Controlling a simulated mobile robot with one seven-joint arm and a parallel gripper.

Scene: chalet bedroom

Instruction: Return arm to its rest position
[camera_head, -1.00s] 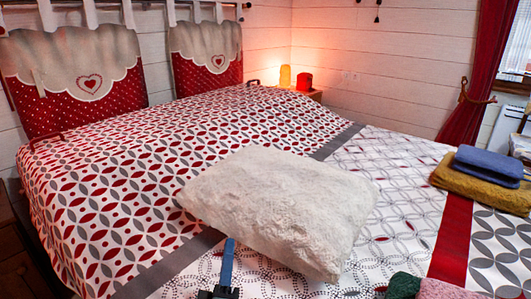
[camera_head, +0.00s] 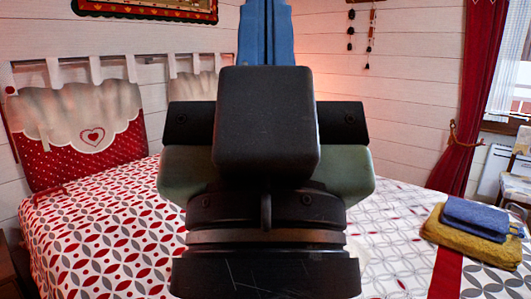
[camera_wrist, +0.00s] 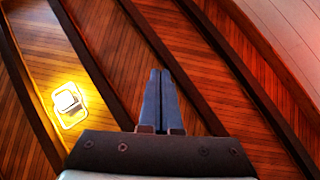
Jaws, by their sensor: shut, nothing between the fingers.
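My gripper (camera_head: 266,5) is raised upright in the middle of the head view, close to the camera. Its blue fingers point up and run to the top edge of the picture. In the wrist view the two blue fingers (camera_wrist: 160,72) lie together, shut and empty. The wrist view faces a wooden plank ceiling with dark beams and a lit lamp (camera_wrist: 69,101).
Behind my arm is the bed (camera_head: 95,235) with its patterned cover. A blue folded cloth (camera_head: 480,216) lies on a mustard one (camera_head: 465,243) at right. A padded headboard (camera_head: 85,135) and a red curtain (camera_head: 478,95) flank the arm. My arm hides the bed's middle.

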